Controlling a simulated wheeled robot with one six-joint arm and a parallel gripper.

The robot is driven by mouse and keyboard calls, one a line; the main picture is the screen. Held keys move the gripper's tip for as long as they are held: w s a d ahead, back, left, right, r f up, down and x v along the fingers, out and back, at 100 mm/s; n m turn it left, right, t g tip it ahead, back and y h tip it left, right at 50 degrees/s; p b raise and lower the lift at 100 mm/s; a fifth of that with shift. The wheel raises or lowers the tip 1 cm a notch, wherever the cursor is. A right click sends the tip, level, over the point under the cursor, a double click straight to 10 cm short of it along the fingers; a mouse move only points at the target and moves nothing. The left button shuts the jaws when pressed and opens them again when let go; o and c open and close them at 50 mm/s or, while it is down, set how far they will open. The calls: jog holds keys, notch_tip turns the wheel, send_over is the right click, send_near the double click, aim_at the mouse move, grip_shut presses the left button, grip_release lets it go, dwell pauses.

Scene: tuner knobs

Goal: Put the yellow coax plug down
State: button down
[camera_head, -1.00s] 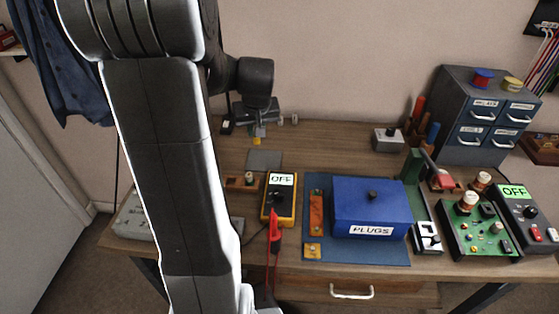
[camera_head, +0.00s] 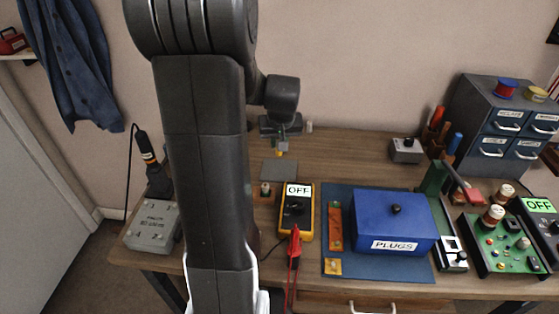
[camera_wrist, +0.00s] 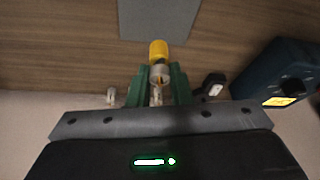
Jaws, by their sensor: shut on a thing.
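The yellow coax plug (camera_wrist: 158,50) is held between the green fingers of my gripper (camera_wrist: 158,78) in the wrist view, its yellow end pointing away from the palm. In the head view the gripper (camera_head: 283,143) is at the back of the bench, with the plug (camera_head: 279,153) below it. A flat grey pad (camera_head: 279,170) lies on the bench just in front of the plug in the head view. The pad also shows beyond the plug in the wrist view (camera_wrist: 158,18). The plug appears above the bench, apart from the pad; its exact height is unclear.
A blue PLUGS box (camera_head: 393,222) sits on a blue mat (camera_head: 372,265) to the right. Bare wood (camera_head: 345,155) lies right of the pad.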

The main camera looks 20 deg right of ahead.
aim_at(279, 155)
jog(key=shift+f, duration=3.1)
jog(key=shift+f, duration=0.15)
jog(key=c, duration=1.3)
grip_release()
jog(key=shift+r, duration=0.45)
jog(key=v, duration=0.7)
jog(key=shift+s, duration=0.2)
